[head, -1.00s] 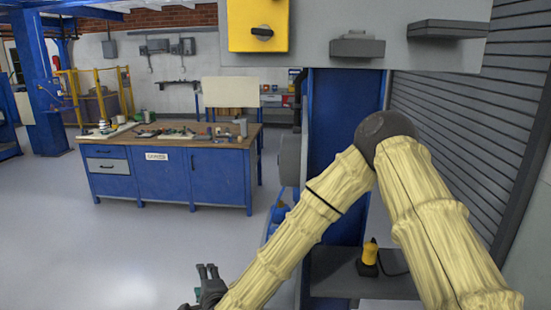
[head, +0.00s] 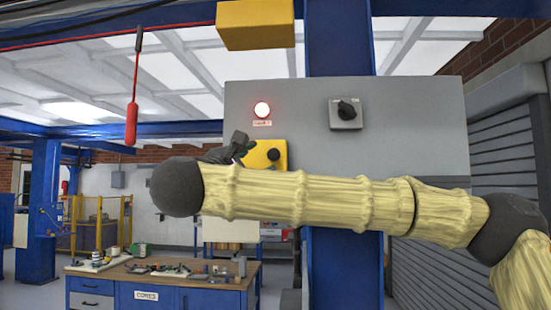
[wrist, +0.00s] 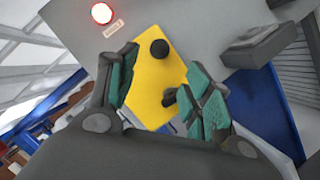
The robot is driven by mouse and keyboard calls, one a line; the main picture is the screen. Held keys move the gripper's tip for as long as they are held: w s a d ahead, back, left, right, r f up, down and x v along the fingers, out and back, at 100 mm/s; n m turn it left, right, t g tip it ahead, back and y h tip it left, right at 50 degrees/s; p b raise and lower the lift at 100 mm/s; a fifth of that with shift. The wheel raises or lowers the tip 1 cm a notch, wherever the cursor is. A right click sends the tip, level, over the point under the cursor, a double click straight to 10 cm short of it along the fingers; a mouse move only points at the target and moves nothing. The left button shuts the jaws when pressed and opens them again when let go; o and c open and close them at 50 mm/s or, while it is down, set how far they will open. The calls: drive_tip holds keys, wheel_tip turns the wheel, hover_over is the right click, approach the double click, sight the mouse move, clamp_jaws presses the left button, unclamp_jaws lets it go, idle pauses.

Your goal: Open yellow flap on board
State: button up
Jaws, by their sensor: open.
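The yellow flap (head: 265,148) is a small yellow panel with a dark knob on the lower left of the grey board (head: 400,120). My forearm hides its lower part in the head view. In the wrist view the flap (wrist: 150,80) fills the middle, with a round black knob near its top and a second dark knob lower right. My gripper (head: 240,147) is in front of the flap's left side. In the wrist view my gripper (wrist: 163,78) is open, its green-padded fingers on either side of the flap. Contact with the flap or knobs cannot be told.
A lit red lamp (head: 262,110) sits above the flap, and a dark rotary switch (head: 345,112) to its right. A yellow box (head: 255,25) juts out above the board. A red handle (head: 131,122) hangs at left. A cluttered workbench (head: 165,270) stands behind, lower left.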

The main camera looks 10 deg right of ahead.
sight(274, 154)
drive_tip(key=shift+m, duration=0.3)
drive_tip(key=p+x, duration=0.2)
drive_tip(key=x, duration=0.1)
drive_tip(key=p+x, duration=0.2)
drive_tip(key=x, duration=0.1)
drive_tip(key=r+p+x, duration=0.1)
drive_tip(key=p+x, duration=0.1)
drive_tip(key=x, duration=0.1)
drive_tip(key=shift+s+d, duration=0.1)
drive_tip(key=shift+d, duration=0.15)
drive_tip(key=shift+p+x, duration=0.4)
drive_tip(key=shift+x, duration=0.4)
drive_tip(key=shift+f, duration=0.15)
drive_tip(key=shift+c, duration=0.2)
clamp_jaws()
